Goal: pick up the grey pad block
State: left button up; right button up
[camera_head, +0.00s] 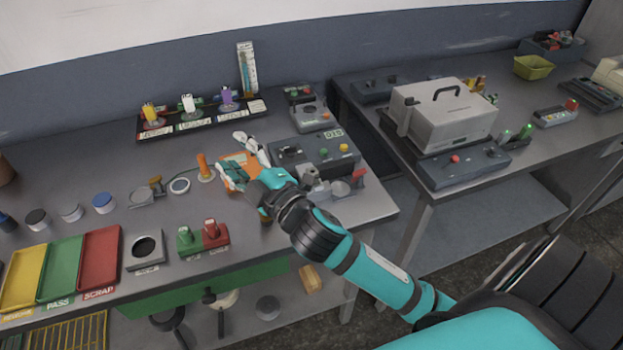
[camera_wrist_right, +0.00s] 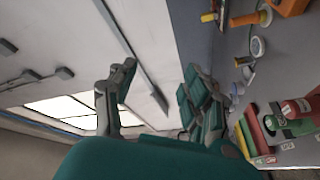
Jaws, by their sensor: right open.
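A grey square block with a round black pad (camera_head: 146,250) sits on the left table, between the red SCRAP tray and a green-and-red pair of small units. My right gripper (camera_head: 238,160) is open and empty, above the table to the right of and behind the block, near an orange piece. A clear gap separates them. In the right wrist view my right gripper's fingers (camera_wrist_right: 157,95) are spread with nothing between them. I cannot make out the grey block there. My left gripper is not in view.
Yellow, green and red trays (camera_head: 98,255) lie left of the block. The green-and-red units (camera_head: 203,236) stand close on its right. Small round jars (camera_head: 103,203) and a yellow-orange post (camera_head: 205,167) stand behind. A grey control box (camera_head: 315,153) is right of my gripper.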

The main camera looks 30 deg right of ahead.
jog(key=s+a+r+n+g+y, duration=0.1)
jog(key=a+r+n+g+y, duration=0.6)
jog(key=n, duration=0.7)
jog(key=s+a+r+n+g+y, duration=0.1)
jog(key=a+r+n+g+y, duration=0.4)
jog(key=n+y, duration=0.7)
jog(key=n+g+h, duration=0.7)
jog(key=n+h, duration=0.5)
jog(key=h, duration=0.9)
send_near(312, 172)
jog(key=f+p, duration=0.1)
jog(key=s+f+p, duration=0.1)
jog(key=f+p, duration=0.1)
jog(key=f, duration=0.1)
jog(key=shift+s+a, duration=0.15)
jog(key=shift+s, duration=0.15)
jog(key=shift+w+a+f+p, duration=0.15)
jog(key=shift+f+p, duration=0.3)
jog(key=shift+p, duration=0.25)
jog(key=f, duration=0.1)
jog(key=f+p, duration=0.2)
jog(key=shift+w+a+f, duration=0.25)
jog(key=shift+w+f, duration=0.05)
jog(key=shift+f, duration=0.45)
